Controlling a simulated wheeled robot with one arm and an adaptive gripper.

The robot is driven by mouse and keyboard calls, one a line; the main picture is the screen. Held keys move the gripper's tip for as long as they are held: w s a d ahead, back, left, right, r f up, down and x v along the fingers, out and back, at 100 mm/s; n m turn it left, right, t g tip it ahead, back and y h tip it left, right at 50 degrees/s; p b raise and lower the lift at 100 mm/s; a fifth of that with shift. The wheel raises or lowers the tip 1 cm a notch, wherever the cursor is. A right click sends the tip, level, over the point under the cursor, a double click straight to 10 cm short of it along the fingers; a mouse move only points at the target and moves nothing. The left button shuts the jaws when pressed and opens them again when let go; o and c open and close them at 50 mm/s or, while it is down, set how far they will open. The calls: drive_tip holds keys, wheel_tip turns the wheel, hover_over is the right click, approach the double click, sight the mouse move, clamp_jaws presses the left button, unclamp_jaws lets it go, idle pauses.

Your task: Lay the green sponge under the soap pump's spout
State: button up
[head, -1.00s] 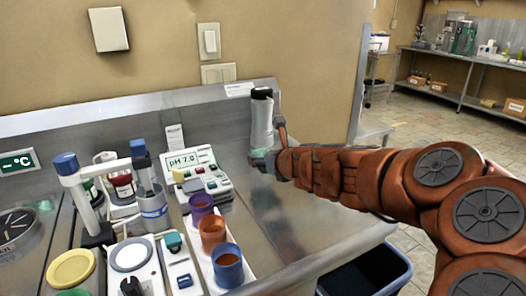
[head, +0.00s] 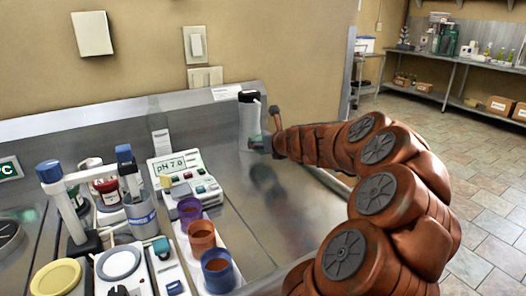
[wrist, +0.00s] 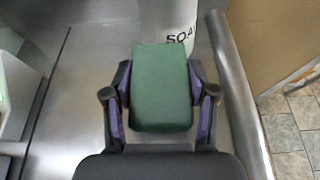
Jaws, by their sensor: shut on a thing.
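The soap pump (head: 249,118) is a white bottle with a black top, upright at the back right of the metal counter. In the wrist view its white body (wrist: 178,18) with part of a "SOA" label shows just beyond the sponge. The green sponge (wrist: 160,88) is a block held between the two fingers of my gripper (wrist: 160,80), which is shut on its sides. In the head view my gripper (head: 266,143) is at the lower right of the pump, with a bit of green showing. The spout is hard to make out there, and whether sponge and bottle touch I cannot tell.
A pH meter (head: 181,172) stands left of the pump, with a rack of purple, orange and blue cups (head: 201,236) in front. The counter (head: 238,205) between them and my arm is clear. A raised metal rim (wrist: 238,90) runs along the right edge.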

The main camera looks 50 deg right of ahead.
sight(264, 157)
drive_tip(key=shift+w+d, duration=0.4)
drive_tip(key=shift+d, duration=0.35)
drive_tip(key=shift+f+b, duration=0.55)
drive_tip(key=shift+f, duration=1.25)
drive_tip(key=shift+f, duration=0.1)
drive_tip(key=o, duration=0.8)
drive_tip(key=shift+o, duration=0.2)
drive_tip(key=shift+s+r, duration=0.15)
drive_tip(key=shift+r, duration=0.1)
drive_tip(key=p+v, duration=0.1)
drive_tip(key=v, duration=1)
drive_tip(key=shift+s+a, duration=0.25)
